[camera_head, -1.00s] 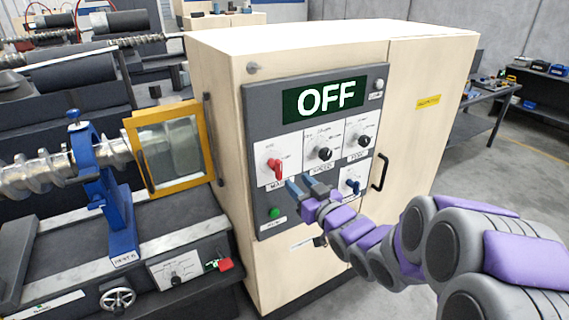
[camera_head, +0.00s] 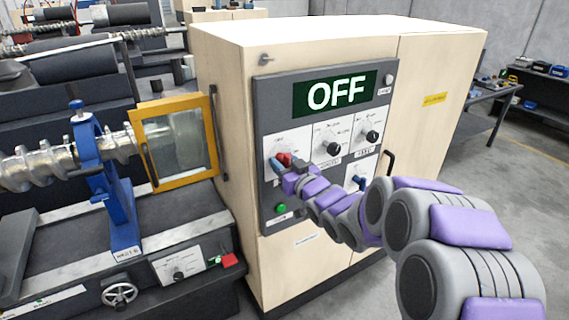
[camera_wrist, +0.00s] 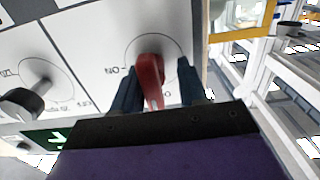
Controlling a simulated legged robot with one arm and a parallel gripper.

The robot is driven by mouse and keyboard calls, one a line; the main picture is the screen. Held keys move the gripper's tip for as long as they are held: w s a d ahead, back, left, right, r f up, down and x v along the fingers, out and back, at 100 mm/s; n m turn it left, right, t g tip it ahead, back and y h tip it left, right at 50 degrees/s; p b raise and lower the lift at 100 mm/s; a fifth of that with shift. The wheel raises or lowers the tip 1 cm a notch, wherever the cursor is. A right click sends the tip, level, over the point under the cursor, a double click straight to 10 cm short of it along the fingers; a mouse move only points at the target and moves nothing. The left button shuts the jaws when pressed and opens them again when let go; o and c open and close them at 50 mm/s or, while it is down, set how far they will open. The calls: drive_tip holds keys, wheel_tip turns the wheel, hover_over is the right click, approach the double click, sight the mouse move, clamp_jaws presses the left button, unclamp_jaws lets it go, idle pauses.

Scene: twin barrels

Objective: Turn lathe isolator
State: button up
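The red isolator knob (camera_wrist: 150,80) is on a white plate of the cabinet's control panel (camera_head: 262,110). In the wrist view it sits between the two blue fingers of my gripper (camera_wrist: 155,88), one finger on each side. The fingers look apart, with a gap on the right side of the knob; contact on the left is unclear. In the head view the knob (camera_head: 284,159) is partly hidden by my gripper (camera_head: 283,163). The display (camera_head: 336,93) reads OFF. An "ON" mark is printed left of the knob in the wrist view.
Black knobs (camera_head: 334,149) and a blue knob (camera_head: 359,181) sit to the right on the panel. A green button (camera_head: 281,208) is below. The cabinet handle (camera_head: 389,163) is at right, and a yellow-framed guard (camera_head: 175,140) stands to the left.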

drive_tip(key=shift+c, duration=0.8)
drive_tip(key=shift+d, duration=0.5)
drive_tip(key=c, duration=0.3)
drive_tip(key=shift+r, duration=0.1)
clamp_jaws()
